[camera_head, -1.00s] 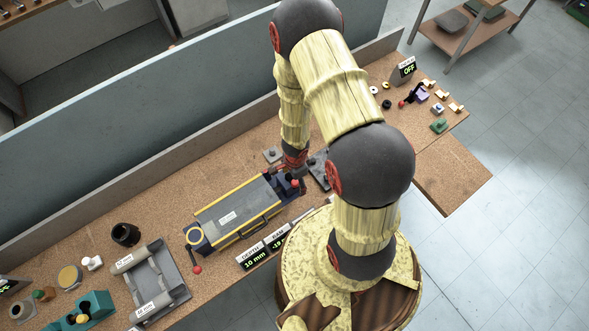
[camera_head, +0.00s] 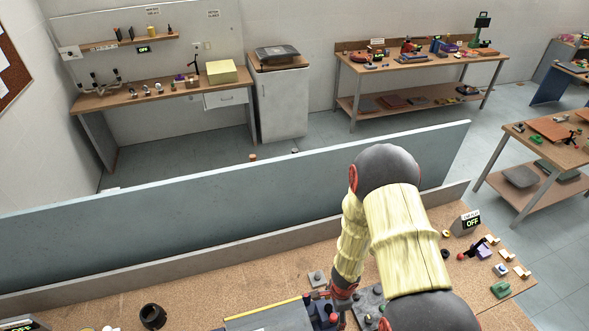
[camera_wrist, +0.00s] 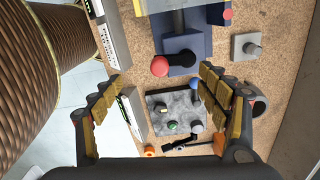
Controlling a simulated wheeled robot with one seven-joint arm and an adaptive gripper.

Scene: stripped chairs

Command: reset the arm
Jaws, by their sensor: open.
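My gripper (camera_wrist: 158,80) is open in the wrist view, its two padded fingers spread wide with nothing between the pads. It points down at the cork-topped bench (camera_wrist: 290,100). Below the fingers lies a grey plate (camera_wrist: 160,100) with several knobs, apart from the pads as far as I can tell. In the head view my arm bends down to the bench, and the gripper is small and partly hidden at the bottom edge.
A dark blue block (camera_wrist: 186,42) with a red ball (camera_wrist: 160,66) lies ahead of the fingers. A small grey pegged block (camera_wrist: 247,46) is at right. A blue-grey partition (camera_head: 230,215) stands behind the bench.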

